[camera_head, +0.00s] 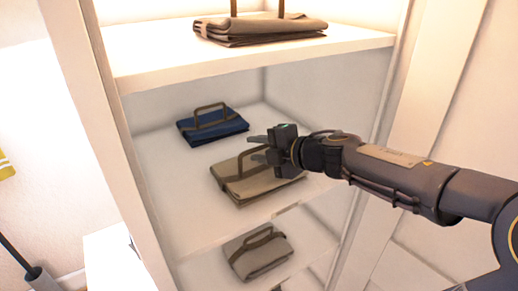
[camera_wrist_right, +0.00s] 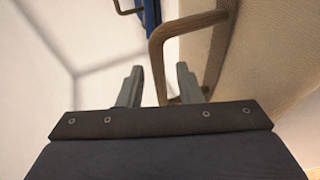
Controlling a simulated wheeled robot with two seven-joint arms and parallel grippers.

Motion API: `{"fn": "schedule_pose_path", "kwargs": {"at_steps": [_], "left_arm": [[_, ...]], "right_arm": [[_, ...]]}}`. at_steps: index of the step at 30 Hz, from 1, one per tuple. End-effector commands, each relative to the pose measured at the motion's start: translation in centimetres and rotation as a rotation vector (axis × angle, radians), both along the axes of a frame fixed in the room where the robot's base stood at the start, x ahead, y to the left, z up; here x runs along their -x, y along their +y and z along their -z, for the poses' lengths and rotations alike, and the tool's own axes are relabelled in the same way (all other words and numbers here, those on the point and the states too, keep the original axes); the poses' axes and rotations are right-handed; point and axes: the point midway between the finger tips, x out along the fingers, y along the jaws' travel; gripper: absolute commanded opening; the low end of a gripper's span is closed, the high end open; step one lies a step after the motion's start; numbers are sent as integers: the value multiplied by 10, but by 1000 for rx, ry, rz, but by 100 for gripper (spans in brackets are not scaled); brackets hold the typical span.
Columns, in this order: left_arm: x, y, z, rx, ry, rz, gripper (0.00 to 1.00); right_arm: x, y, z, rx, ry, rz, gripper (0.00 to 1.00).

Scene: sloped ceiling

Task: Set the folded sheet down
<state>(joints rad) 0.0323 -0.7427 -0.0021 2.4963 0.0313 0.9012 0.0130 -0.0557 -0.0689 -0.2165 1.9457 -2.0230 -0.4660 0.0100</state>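A beige folded sheet (camera_head: 236,192) with a brown handle lies flat on the middle shelf (camera_head: 190,213). My right gripper (camera_head: 257,148) is over its far side, beside the handle. In the right wrist view, the two fingers (camera_wrist_right: 159,85) stand apart. One leg of the brown handle (camera_wrist_right: 157,60) shows in the gap between them, and neither finger clearly presses on it. The beige cloth (camera_wrist_right: 265,60) fills the right of that view. My left gripper is not in view.
A blue folded cloth (camera_head: 213,128) with a handle lies farther back on the same shelf. A brown folded cloth (camera_head: 262,32) is on the shelf above and a grey one (camera_head: 258,258) below. The upper shelf's edge (camera_head: 250,62) and the cabinet's side posts (camera_head: 110,110) bound the space.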

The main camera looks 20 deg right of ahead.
Motion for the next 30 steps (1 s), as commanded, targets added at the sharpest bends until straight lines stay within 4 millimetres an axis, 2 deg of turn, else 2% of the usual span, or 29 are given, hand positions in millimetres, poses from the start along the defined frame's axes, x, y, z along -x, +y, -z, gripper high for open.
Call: {"fn": "schedule_pose_path", "kwargs": {"at_steps": [5,18,21,30], "left_arm": [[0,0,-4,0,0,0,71],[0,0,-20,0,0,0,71],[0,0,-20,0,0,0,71],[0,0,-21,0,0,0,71]], "right_arm": [[6,-4,-6,0,-3,1,32],[80,-40,-35,1,-2,4,32],[91,-46,-38,1,-2,4,32],[102,-50,-42,-8,-5,7,32]]}}
